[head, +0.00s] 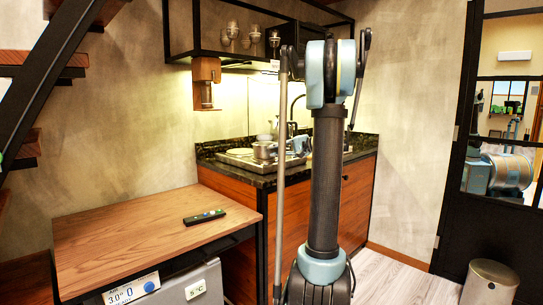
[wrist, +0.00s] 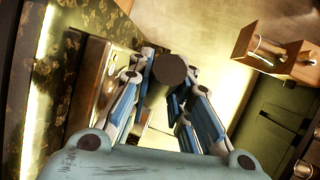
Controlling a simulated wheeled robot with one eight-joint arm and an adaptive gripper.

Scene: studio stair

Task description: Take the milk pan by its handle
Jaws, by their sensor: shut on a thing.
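The milk pan (head: 263,149) is a small metal pan standing on the hob area of the dark counter in the head view. My gripper (head: 299,144) is just right of it, partly hidden behind my arm. In the wrist view my gripper (wrist: 168,88) has its blue and grey fingers on both sides of a dark, round-ended bar, which looks like the pan's handle (wrist: 169,69). The gripper is shut on it. The pan's body cannot be made out in the wrist view, and the handle is too small to tell in the head view.
The dark stone counter (head: 209,161) carries other dishes beside the pan. A black open shelf (head: 205,54) hangs above, and a wooden holder (head: 206,72) is on the wall. A wooden table (head: 130,240) with a remote (head: 204,217) stands in front at left.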

